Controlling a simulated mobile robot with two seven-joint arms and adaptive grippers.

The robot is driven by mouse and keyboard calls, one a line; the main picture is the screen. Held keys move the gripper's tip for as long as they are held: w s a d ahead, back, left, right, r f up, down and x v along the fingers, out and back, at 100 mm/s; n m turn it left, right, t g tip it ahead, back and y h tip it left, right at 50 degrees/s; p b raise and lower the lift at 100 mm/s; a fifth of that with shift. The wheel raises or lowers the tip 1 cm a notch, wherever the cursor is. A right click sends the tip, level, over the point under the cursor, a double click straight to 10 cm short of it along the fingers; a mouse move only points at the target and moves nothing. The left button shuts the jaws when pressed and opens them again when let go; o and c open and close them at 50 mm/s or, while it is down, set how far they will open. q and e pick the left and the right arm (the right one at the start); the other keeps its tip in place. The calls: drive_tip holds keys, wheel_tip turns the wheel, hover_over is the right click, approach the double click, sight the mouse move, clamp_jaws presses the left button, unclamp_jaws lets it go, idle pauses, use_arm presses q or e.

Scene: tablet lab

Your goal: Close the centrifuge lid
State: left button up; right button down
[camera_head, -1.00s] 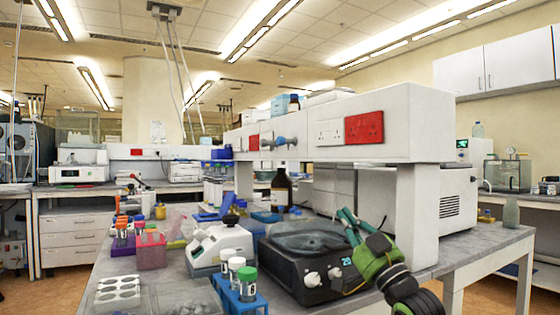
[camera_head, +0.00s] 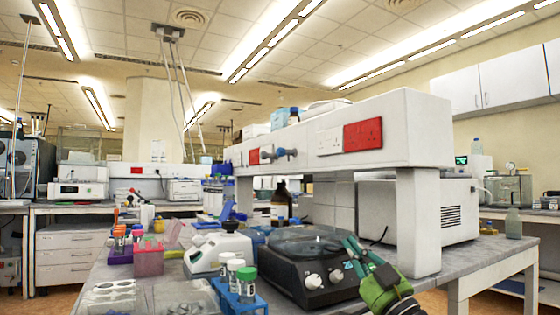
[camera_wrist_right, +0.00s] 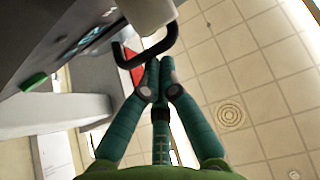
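The centrifuge is a black box (camera_head: 296,273) with white knobs and a lit display on its front, standing on the bench in the head view. Its dark, see-through round lid (camera_head: 305,240) lies low across the top; I cannot tell whether it is fully shut. My right gripper (camera_head: 350,243) has teal fingers and a green body, at the right side of the centrifuge. In the right wrist view, its fingertips (camera_wrist_right: 159,63) meet with nothing visible between them. They are close to a black hooked bar (camera_wrist_right: 150,52) beside a white round part (camera_wrist_right: 150,14). My left gripper is not in view.
A blue rack of capped tubes (camera_head: 240,299) stands left of the centrifuge, near a small white device (camera_head: 212,256). A brown bottle (camera_head: 281,205) stands behind. A white shelf unit (camera_head: 400,128) spans the bench at right, with a pillar (camera_head: 417,230) close behind my right gripper.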

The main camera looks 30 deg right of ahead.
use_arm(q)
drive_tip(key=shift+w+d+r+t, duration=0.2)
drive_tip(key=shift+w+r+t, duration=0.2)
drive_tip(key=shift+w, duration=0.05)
use_arm(e)
drive_tip(key=shift+w+f, duration=0.1)
drive_tip(key=shift+f, duration=0.25)
drive_tip(key=shift+f, duration=0.1)
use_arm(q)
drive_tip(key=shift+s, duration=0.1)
